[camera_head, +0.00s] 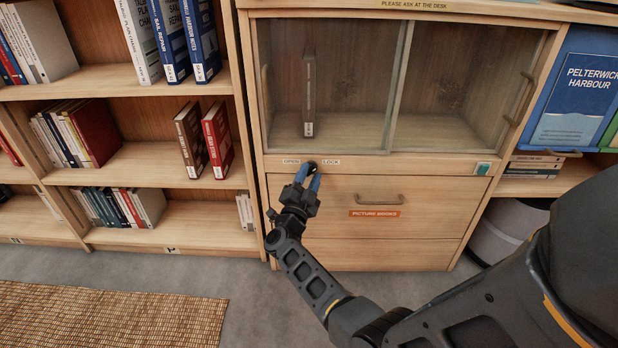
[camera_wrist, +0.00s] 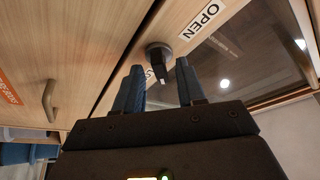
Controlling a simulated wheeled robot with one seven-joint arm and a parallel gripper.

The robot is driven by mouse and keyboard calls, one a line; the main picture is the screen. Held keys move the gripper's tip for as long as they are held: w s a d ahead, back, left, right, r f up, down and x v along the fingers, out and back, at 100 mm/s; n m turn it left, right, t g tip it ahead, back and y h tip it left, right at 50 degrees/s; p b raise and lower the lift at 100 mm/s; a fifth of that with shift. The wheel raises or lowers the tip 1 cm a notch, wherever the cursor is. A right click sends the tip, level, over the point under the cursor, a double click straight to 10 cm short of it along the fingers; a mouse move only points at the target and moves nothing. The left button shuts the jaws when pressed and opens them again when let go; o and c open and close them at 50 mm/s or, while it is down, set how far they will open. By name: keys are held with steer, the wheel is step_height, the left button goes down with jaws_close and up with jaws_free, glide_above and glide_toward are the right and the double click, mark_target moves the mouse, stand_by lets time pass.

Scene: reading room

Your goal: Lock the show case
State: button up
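The show case (camera_head: 400,153) has glass sliding doors that look shut, with one dark book (camera_head: 309,90) standing inside on the left. Below the glass is a small dark lock knob (camera_head: 311,164), between an OPEN label (camera_head: 291,161) and a LOCK label (camera_head: 331,161). In the wrist view the knob (camera_wrist: 158,52) is a grey disc with a black grip bearing a white mark. The OPEN label (camera_wrist: 203,20) is clear there; the other label is mostly hidden by a finger. My gripper (camera_head: 309,180) is open, its blue fingertips (camera_wrist: 160,82) on either side of the knob's grip; contact cannot be told.
A drawer (camera_head: 330,215) marked PICTURE BOOKS, with a bar handle (camera_head: 379,199), lies below the knob. A small teal-and-white piece (camera_head: 483,168) sits at the right of the lock strip. Bookshelves (camera_head: 130,160) stand at left. Grey floor (camera_head: 260,310) is clear in front.

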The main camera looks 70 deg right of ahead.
steer(key=shift+a, duration=0.1)
steer(key=p+v, duration=0.2)
steer(key=v, duration=0.5)
steer(key=shift+a+f, duration=0.15)
steer(key=shift+a, duration=0.15)
steer(key=s+a+r+n+t+y, duration=0.3)
steer(key=s+a+n+t+y, duration=0.45)
steer(key=a+n, duration=0.3)
steer(key=s+a+r+n+t+y, duration=0.2)
steer(key=s+a+n+t+y, duration=0.6)
steer(key=a+n, duration=0.25)
steer(key=s+a+r+n+g+y, duration=0.3)
steer(key=s+a+r+n+y, duration=0.2)
steer(key=s+a+r, duration=0.8)
step_height(320, 180, up, 22)
steer(key=p, duration=2.4)
steer(key=shift+w+a, duration=0.45)
steer(key=shift+a, duration=0.05)
